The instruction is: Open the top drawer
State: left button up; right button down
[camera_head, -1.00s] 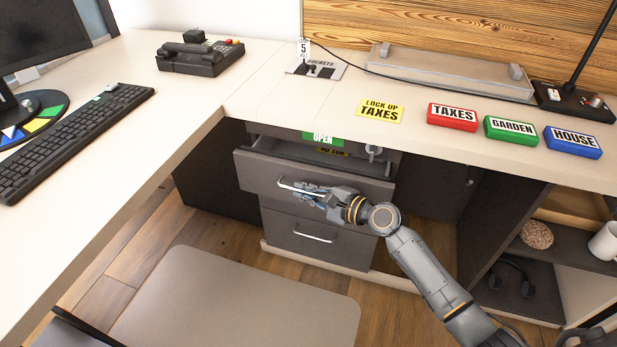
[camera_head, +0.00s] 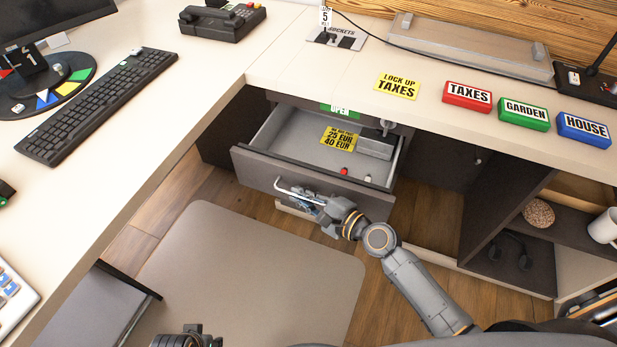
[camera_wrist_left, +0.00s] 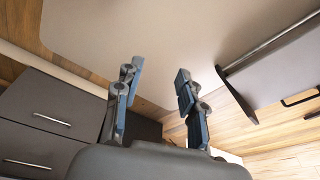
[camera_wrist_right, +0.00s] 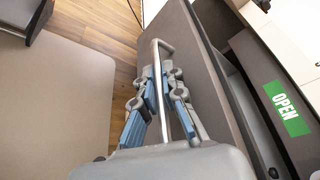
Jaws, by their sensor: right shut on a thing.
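The grey drawer (camera_head: 262,168) under the desk is pulled well out, below a green OPEN label (camera_head: 340,109). My right gripper (camera_head: 308,204) is shut on the drawer's metal bar handle (camera_head: 284,186). In the right wrist view the handle (camera_wrist_right: 162,44) runs between the fingers (camera_wrist_right: 160,92). My left gripper (camera_wrist_left: 157,78) is open and empty, with the chair mat beyond it.
A key or lock (camera_head: 386,126) sits on the panel above the drawer. The desk holds a keyboard (camera_head: 98,105), a telephone (camera_head: 222,19) and red, green and blue labelled blocks (camera_head: 467,95). Open shelves stand at the right, with a mug (camera_head: 604,228). A beige mat or seat (camera_head: 240,270) fills the floor area in front.

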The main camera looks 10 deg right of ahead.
pick_arm(q)
jog(key=shift+s+a+f+p, duration=0.1)
jog(key=shift+s+f+p, duration=0.15)
jog(key=shift+f, duration=0.6)
jog(key=shift+s+d+f+p, duration=0.15)
jog(key=shift+s+f, duration=0.25)
jog(key=shift+f, duration=0.5)
jog(key=shift+s+a+f+p, duration=0.2)
jog(key=shift+s+f, duration=0.1)
jog(key=shift+f, duration=0.55)
pick_arm(e)
jog(key=shift+s+a, duration=0.65)
jog(key=shift+s, duration=0.35)
jog(key=shift+s+a, duration=0.65)
jog(key=shift+s, duration=0.35)
jog(key=c, duration=1.4)
grip_release()
jog(key=shift+c, duration=0.2)
jog(key=v, duration=1.2)
